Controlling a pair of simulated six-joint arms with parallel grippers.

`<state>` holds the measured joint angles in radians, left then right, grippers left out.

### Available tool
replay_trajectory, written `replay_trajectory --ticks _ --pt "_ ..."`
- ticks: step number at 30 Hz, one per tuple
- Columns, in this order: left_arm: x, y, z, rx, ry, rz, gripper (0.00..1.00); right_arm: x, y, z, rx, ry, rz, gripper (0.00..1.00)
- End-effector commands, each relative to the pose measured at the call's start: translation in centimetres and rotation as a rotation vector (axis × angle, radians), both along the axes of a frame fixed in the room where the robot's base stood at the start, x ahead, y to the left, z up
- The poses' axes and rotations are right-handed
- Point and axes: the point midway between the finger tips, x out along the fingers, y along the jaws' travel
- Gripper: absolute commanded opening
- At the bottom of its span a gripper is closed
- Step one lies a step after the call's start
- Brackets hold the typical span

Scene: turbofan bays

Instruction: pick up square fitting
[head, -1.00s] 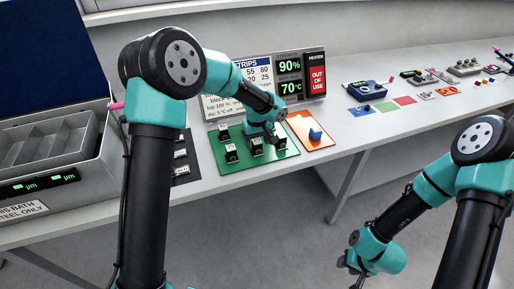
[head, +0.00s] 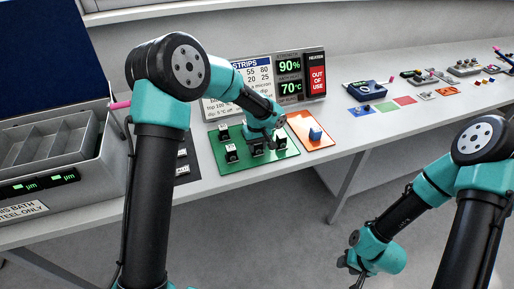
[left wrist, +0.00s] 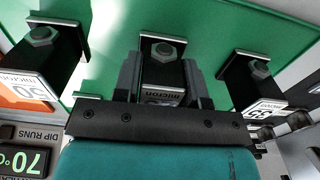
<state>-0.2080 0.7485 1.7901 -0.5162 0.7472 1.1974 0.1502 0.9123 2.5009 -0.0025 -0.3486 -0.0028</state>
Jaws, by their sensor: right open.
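I cannot tell for sure which thing is the square fitting. Several black blocks with square top plates and hex nuts stand on a green board (head: 227,164). My left gripper (left wrist: 162,85) is lowered around the middle block (left wrist: 163,52), one finger on each side; I cannot tell whether the fingers press on it. That block reads "micron". A block marked 50 (left wrist: 43,55) stands to its left and one marked 55 (left wrist: 250,78) to its right in the left wrist view. In the head view my left gripper (head: 262,146) covers part of the board. My right gripper (head: 349,265) is open and empty, low over the floor.
An orange mat (head: 322,143) with a blue block (head: 315,134) lies right of the board. The display panel (head: 290,77) stands behind. A grey bath (head: 50,150) is at the left. Small parts and coloured mats (head: 386,107) fill the bench's far right.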

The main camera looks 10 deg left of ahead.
Motion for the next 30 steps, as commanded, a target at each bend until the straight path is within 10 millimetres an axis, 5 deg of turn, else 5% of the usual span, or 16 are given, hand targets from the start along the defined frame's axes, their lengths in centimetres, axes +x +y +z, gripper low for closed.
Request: replay_trajectory --ticks 10,20,30 --pt "0.0 0.0 0.0 0.0 0.0 0.0 0.05 0.0 0.0 0.0 0.0 0.0 0.0 0.43" --pt "0.0 0.0 0.3 0.0 -0.001 0.0 0.05 0.0 0.0 0.0 0.0 0.0 0.0 0.43" --pt "0.1 0.0 3.4 0.0 -0.004 0.001 0.05 0.0 0.0 0.0 0.0 0.0 0.0 0.43"
